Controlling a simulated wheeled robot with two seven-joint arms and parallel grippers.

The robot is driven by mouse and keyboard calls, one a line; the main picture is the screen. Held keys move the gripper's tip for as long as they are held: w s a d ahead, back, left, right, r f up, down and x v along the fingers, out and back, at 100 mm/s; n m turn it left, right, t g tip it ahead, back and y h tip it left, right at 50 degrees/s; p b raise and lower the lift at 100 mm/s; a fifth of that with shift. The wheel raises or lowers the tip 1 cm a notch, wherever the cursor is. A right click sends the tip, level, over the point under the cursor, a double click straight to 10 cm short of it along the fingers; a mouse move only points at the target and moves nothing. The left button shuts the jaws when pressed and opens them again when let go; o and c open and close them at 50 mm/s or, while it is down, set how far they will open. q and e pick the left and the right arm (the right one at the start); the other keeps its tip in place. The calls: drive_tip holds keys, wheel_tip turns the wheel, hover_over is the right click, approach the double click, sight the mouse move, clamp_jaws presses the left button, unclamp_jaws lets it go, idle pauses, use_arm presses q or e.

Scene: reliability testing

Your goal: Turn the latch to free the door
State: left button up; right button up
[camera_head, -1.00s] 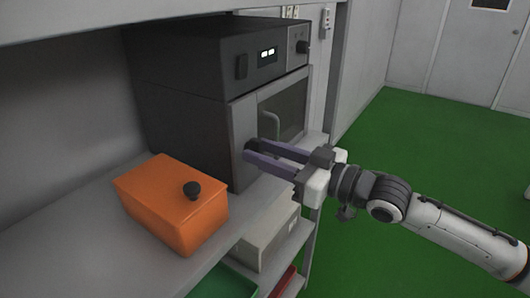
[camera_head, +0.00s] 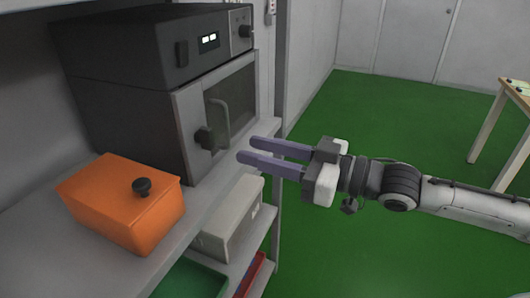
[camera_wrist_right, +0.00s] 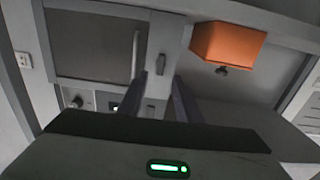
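A dark latch (camera_head: 205,138) sits on the front of the grey oven, by the left edge of the oven door (camera_head: 232,100) and beside the lower end of its curved handle (camera_head: 220,118). The latch looks roughly upright. In the wrist view, which is upside down, the latch (camera_wrist_right: 161,60) shows beside the handle (camera_wrist_right: 136,55). My right gripper (camera_head: 248,148) is open and empty, to the right of the latch and apart from it. Its two purple fingers point at the oven front. The door looks shut. My left gripper is not in view.
A pale box (camera_head: 232,222) and green and red trays are below. A wooden table (camera_head: 488,125) stands at right. The green floor between is clear.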

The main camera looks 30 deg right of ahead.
drive_tip(key=shift+s+d, duration=0.25)
drive_tip(key=shift+s, duration=0.15)
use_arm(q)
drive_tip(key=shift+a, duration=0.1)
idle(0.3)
use_arm(e)
drive_tip(key=s+d+f+m+g+h, duration=0.1)
drive_tip(key=s+f+m+h, duration=0.15)
drive_tip(key=f, duration=1.05)
drive_tip(key=s+d+f+m+h, duration=0.15)
drive_tip(key=f+h, duration=0.25)
drive_tip(key=f, duration=0.9)
drive_tip(key=s+a+f+g+h, duration=0.1)
drive_tip(key=s+a+f+g, duration=0.1)
drive_tip(key=s+a+f, duration=0.2)
drive_tip(key=s+a+f+m+g+h, duration=0.1)
drive_tip(key=s+a+f, duration=0.4)
drive_tip(key=s+f, duration=0.5)
wheel_tip(320, 180, down, 2)
drive_tip(key=shift+m+g, duration=0.3)
drive_tip(key=shift+g, duration=0.5)
drive_tip(key=shift+s, duration=0.1)
